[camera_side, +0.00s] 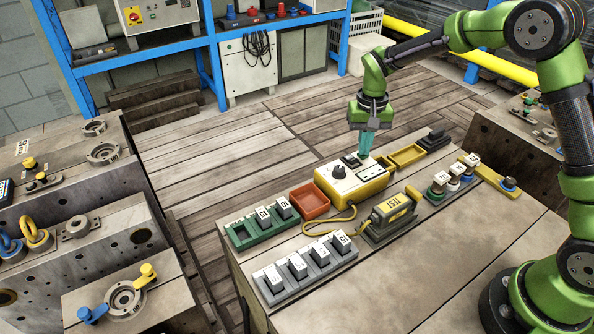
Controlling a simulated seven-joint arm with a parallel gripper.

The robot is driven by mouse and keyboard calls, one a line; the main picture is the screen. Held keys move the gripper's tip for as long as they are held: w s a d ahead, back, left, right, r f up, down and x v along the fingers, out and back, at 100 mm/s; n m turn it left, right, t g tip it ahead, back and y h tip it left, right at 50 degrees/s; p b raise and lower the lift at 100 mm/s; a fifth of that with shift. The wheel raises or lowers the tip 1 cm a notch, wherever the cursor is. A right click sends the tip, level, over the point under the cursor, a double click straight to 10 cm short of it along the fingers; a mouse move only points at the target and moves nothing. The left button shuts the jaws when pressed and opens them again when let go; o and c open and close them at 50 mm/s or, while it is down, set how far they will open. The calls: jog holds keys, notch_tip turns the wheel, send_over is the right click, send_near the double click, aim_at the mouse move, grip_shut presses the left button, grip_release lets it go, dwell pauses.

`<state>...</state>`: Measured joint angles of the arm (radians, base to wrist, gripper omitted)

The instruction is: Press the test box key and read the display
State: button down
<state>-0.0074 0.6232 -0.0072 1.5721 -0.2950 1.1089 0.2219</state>
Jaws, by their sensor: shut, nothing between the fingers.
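The test box (351,190) is a yellow case with a white top, standing on the bench in the middle of the view. It has a black knob on its left part and small dark panels on its right part. My gripper (364,156) points down with its teal fingers shut and empty, over the back right part of the box. I cannot tell whether the fingertips touch the box. The key is not clearly visible, and the display is too small to read. A yellow handheld unit (393,209) marked TEST lies in a grey cradle, joined to the box by a yellow cable.
A red tray (309,202) stands left of the box and a yellow tray (407,156) right of it. A green rack (241,238) and a grey rack (301,285) hold numbered blocks. The bench's front is clear.

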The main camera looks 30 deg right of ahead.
jog(key=shift+f, duration=0.25)
jog(key=shift+r, duration=3.55)
jog(key=shift+w, duration=0.1)
jog(key=s+a+r+n+t+y, duration=0.1)
jog(key=s+r+t, duration=0.2)
jog(key=s, duration=0.9)
jog(key=s+a+r+n+t+y, duration=0.1)
jog(key=s+r+t, duration=0.3)
jog(key=s+r, duration=0.4)
jog(key=s+a, duration=0.1)
jog(key=s, duration=0.2)
jog(key=shift+s+r, duration=0.3)
jog(key=shift+s, duration=0.05)
jog(key=shift+a, duration=0.1)
